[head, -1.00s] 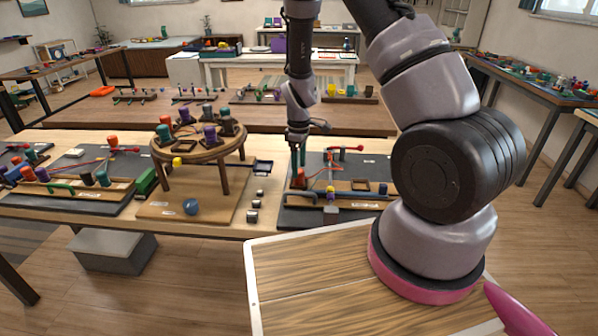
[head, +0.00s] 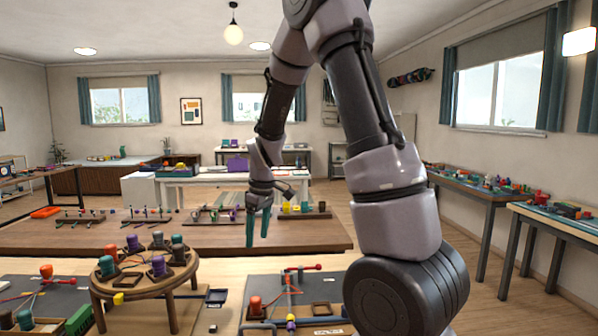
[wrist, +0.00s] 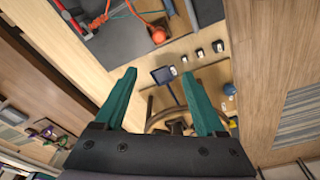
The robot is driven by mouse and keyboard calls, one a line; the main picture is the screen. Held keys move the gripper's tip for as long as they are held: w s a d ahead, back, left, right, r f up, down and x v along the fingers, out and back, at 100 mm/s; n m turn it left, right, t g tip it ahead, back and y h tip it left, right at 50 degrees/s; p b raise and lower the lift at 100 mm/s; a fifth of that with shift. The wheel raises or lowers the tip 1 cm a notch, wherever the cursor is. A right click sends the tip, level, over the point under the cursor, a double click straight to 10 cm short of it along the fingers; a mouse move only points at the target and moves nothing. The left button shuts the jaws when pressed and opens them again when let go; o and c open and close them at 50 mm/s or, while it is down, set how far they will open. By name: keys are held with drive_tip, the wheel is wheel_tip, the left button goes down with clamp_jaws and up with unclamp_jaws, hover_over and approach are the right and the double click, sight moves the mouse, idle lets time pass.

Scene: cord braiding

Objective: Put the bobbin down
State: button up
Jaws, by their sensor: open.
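My gripper (head: 257,240) hangs in the air above the work table. Its two teal fingers are apart, with nothing between them, as the wrist view also shows (wrist: 158,74). An orange-red bobbin (head: 255,306) stands on the dark board (head: 272,285) at the front, below my gripper and apart from it. In the wrist view an orange bobbin (wrist: 158,35) shows on the board beyond the fingertips, with cords beside it. The round wooden braiding stand (head: 140,284) is to the left, with several teal, purple and orange bobbins around its top.
A small dark square tray (head: 216,297) lies between stand and board. Another dark board with an orange bobbin (head: 46,271) is at far left. Behind is a long wooden table (head: 150,236) with cord racks. Side tables (head: 560,222) stand at the right.

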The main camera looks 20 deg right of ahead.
drive_tip(key=s+d+r+m+t+y, duration=0.1)
drive_tip(key=s+r+m, duration=0.25)
drive_tip(key=r, duration=0.45)
drive_tip(key=s+d+r+m+t, duration=0.2)
drive_tip(key=s+r+m, duration=0.1)
drive_tip(key=s+r, duration=0.3)
drive_tip(key=s+d+r+m+t, duration=0.1)
drive_tip(key=s+r+m+t, duration=0.2)
drive_tip(key=s+r+m, duration=0.3)
drive_tip(key=s+r, duration=0.2)
drive_tip(key=s, duration=0.3)
drive_tip(key=shift+s+d+r, duration=0.15)
drive_tip(key=shift+d+r, duration=0.2)
